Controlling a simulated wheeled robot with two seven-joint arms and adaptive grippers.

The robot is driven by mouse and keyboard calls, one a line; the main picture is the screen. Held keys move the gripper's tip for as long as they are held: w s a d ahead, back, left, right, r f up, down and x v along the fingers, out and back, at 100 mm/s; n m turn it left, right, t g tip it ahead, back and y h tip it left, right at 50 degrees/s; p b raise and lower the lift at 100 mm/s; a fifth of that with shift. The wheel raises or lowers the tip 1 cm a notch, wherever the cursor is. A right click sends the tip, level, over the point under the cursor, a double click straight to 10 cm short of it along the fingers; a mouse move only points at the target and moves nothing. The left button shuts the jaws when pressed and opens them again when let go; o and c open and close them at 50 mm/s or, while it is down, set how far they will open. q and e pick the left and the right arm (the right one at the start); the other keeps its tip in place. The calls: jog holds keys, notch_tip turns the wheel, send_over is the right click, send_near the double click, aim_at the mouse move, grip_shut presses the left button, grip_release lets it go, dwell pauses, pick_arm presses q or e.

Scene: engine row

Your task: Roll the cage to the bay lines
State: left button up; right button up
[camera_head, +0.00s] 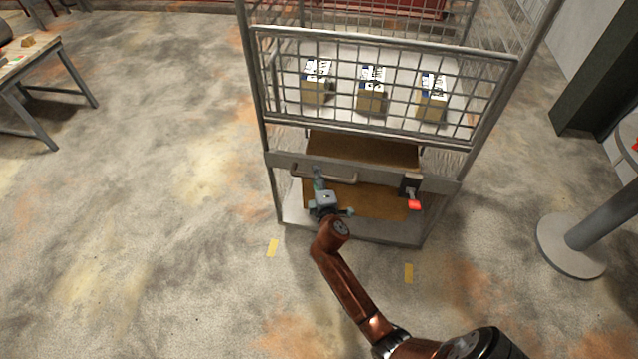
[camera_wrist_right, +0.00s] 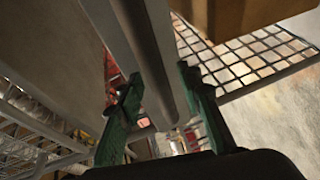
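The wire roll cage (camera_head: 385,40) stands upright on the floor in front of me, with mesh sides and a lower front panel. A pale horizontal handle (camera_head: 342,178) is at the left of its front bar. My right gripper (camera_head: 319,182) is at this handle. In the right wrist view its green fingers (camera_wrist_right: 160,85) lie on either side of the handle's grey bar (camera_wrist_right: 150,50), close against it. A red-tipped lever (camera_head: 413,204) is at the right of the front. My left gripper is out of view.
Several labelled boxes (camera_head: 371,98) stand on the cage's shelf, with brown cartons (camera_head: 360,148) below. A workbench (camera_head: 28,55) is at the far left. A round-based post (camera_head: 570,246) and a dark pillar (camera_head: 600,80) are at the right. The floor left of the cage is clear.

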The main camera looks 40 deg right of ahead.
jog(key=v, duration=1.1)
jog(key=shift+s+a, duration=0.15)
jog(key=shift+s, duration=0.2)
